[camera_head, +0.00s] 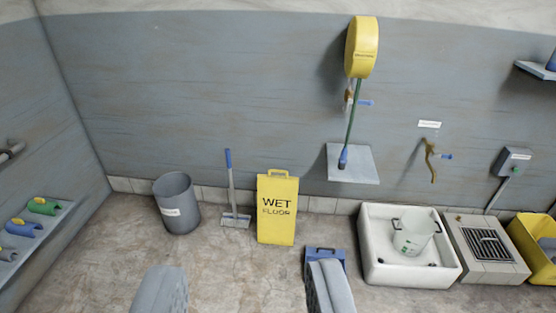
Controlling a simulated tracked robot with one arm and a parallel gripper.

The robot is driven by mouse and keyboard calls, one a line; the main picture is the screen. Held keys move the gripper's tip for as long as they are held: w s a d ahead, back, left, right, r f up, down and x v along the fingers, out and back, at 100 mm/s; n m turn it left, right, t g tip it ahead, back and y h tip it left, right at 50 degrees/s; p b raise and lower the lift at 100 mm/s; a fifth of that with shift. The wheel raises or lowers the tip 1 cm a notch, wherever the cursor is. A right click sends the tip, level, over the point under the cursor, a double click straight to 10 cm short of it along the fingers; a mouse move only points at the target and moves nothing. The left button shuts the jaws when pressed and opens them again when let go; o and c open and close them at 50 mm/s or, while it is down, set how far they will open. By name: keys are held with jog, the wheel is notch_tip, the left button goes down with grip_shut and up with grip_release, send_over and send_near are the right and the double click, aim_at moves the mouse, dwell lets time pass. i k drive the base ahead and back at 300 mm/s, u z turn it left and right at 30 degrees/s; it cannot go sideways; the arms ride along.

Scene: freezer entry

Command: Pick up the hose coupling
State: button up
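My gripper (246,287) is open and empty. Its two grey fingers stand wide apart at the bottom of the view, with floor between them. A green hose runs down from a yellow wall reel (362,48) to a blue end piece (343,158), which looks like a hose coupling and rests on a small grey wall shelf (362,172). On a ledge (52,232) at the far left lie a green fitting (44,206), a blue one (24,229) and a grey one (8,255). I cannot tell for sure which is the hose coupling. My gripper is apart from all of them.
A grey bin (177,204), a squeegee (231,190) and a yellow wet-floor sign (277,210) stand along the wall. A blue object (338,253) is partly behind my right finger. A white basin (372,265) holds a bucket (412,236).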

aim_at(342, 160)
jog(key=z, duration=0.05)
jog(key=i, duration=1.3)
jog(key=z, duration=0.25)
jog(key=i, duration=1.7)
jog(key=z, duration=0.1)
